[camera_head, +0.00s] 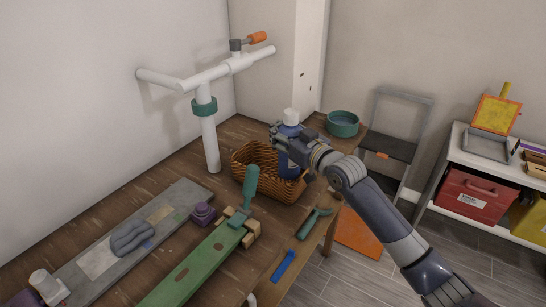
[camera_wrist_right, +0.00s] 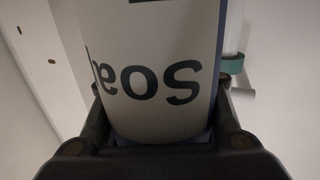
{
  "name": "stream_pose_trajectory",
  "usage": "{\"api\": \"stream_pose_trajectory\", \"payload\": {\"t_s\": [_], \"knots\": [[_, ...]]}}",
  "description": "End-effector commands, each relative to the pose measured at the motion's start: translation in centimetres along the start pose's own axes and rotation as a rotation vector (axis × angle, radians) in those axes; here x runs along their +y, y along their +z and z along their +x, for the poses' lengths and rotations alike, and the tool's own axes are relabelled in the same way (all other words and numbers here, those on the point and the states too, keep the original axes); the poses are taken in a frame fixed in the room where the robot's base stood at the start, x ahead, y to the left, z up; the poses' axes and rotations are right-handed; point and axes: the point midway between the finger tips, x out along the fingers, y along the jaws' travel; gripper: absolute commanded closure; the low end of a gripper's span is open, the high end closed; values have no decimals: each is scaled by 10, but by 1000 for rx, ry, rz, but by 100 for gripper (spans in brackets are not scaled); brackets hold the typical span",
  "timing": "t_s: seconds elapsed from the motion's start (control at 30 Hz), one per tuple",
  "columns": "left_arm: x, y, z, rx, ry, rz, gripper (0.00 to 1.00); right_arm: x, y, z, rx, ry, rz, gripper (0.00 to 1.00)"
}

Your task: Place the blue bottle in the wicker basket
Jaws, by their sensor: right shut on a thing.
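The blue bottle (camera_head: 290,148) has a white cap and stands upright over the wicker basket (camera_head: 249,160). Its lower end overlaps the basket's opening in the head view; I cannot tell whether it touches the bottom. My right gripper (camera_head: 290,138) is shut on the bottle from the right side. In the right wrist view the bottle's label (camera_wrist_right: 155,70) fills the middle between the fingers. The brown basket sits on the wooden table near its far right corner. My left gripper is not in view.
A white pipe stand (camera_head: 209,135) rises left of the basket. A teal-handled tool (camera_head: 250,185) stands close in front of it. A teal bowl (camera_head: 342,124) is behind right.

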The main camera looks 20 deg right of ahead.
Motion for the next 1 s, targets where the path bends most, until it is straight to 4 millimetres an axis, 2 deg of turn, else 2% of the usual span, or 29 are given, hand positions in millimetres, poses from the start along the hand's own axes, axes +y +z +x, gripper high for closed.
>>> {"api": "stream_pose_trajectory", "payload": {"t_s": [0.17,0.4,0.53,0.87,0.9,1.0], "knots": [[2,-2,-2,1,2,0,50,0,17,0,5,1,-1,100],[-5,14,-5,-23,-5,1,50,0,49,0,5,0,-1,100],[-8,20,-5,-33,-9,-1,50,0,54,0,7,1,-1,100],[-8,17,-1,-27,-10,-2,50,0,58,0,7,1,-1,100],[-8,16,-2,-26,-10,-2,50,0,59,0,4,0,-1,69],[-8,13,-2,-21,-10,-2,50,0,59,0,3,0,-1,46]]}}
